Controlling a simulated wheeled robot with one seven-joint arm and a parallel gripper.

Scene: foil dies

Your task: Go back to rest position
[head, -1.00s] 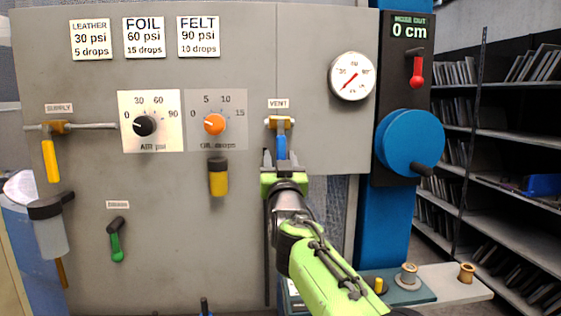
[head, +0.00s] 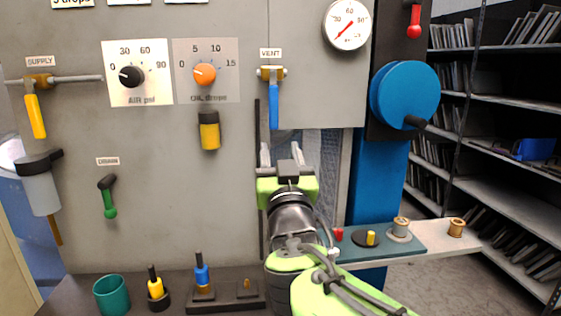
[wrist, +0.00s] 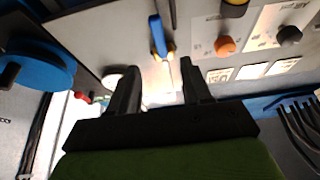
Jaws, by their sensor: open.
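My gripper (head: 281,158) is open and empty in front of the grey panel (head: 170,215), below the blue-handled vent valve (head: 273,100). The blue vent handle hangs straight down and is apart from the fingers. In the wrist view, my gripper's two dark fingers (wrist: 155,85) stand apart with nothing between them. The vent handle (wrist: 157,35) shows beyond them there, upside down. My green arm covers part of the bench and the lower panel.
The blue handwheel (head: 405,95) with its dark crank knob stands out right of my gripper. A teal plate (head: 400,243) holds small parts below it. A green cup (head: 111,294) and upright tools stand on the dark bench at lower left. Shelves (head: 500,185) are at the right.

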